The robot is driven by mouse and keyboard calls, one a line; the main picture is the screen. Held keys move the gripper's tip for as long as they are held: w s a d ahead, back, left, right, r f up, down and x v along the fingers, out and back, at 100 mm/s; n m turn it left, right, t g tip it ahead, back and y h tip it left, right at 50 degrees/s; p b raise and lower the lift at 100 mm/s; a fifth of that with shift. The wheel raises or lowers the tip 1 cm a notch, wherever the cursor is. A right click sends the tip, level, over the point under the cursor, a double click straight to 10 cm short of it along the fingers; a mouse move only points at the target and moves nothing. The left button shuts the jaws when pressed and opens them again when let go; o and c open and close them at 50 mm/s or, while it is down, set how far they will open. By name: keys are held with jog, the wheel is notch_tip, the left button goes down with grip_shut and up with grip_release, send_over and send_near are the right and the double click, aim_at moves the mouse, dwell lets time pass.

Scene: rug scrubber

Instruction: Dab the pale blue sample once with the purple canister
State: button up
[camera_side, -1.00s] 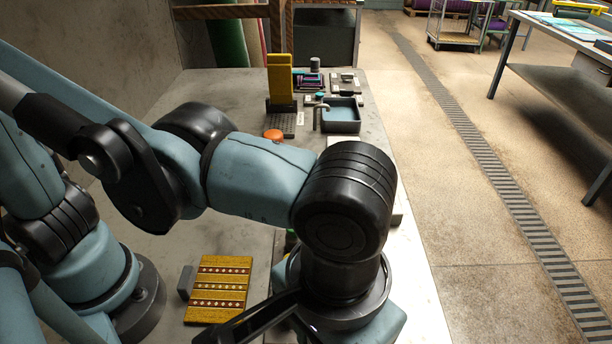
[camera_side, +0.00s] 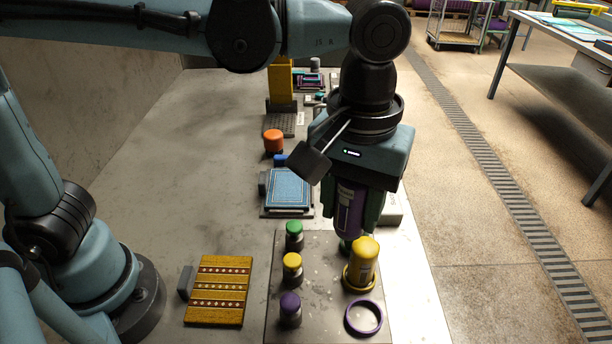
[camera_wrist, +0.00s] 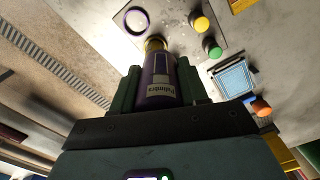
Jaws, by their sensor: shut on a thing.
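My gripper (camera_side: 360,212) points down above the grey plate and is shut on the purple canister (camera_side: 348,208). In the wrist view the canister (camera_wrist: 158,88), with a white label, sits between my two green fingers (camera_wrist: 158,80). It is raised, behind the yellow canister in the side view. The pale blue sample (camera_side: 288,189) lies flat on a dark holder, to the left of my gripper; it also shows at right in the wrist view (camera_wrist: 235,80). The canister is apart from the sample. A purple ring (camera_side: 364,317) on the plate is empty.
A yellow canister (camera_side: 364,262) stands in a yellow ring close to the held canister. Green (camera_side: 294,235), yellow (camera_side: 292,268) and purple-capped (camera_side: 290,308) jars line the plate (camera_side: 325,290). A yellow-brown striped sample (camera_side: 218,290) lies left. An orange-capped object (camera_side: 273,141) stands behind the blue sample.

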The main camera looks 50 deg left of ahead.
jog(key=w+a+n, duration=0.4)
jog(key=w+a, duration=0.1)
jog(key=a, duration=0.7)
jog(key=w+a+n, duration=0.4)
jog(key=w+a, duration=0.2)
jog(key=a, duration=0.7)
jog(key=shift+s+d+f, duration=0.1)
jog(key=shift+d+f, duration=0.1)
jog(key=shift+f, duration=3.2)
jog(key=shift+d+f, duration=0.15)
jog(key=shift+f, duration=3.25)
jog(key=shift+f, duration=0.7)
notch_tip(320, 180, up, 7)
jog(key=shift+r, duration=0.1)
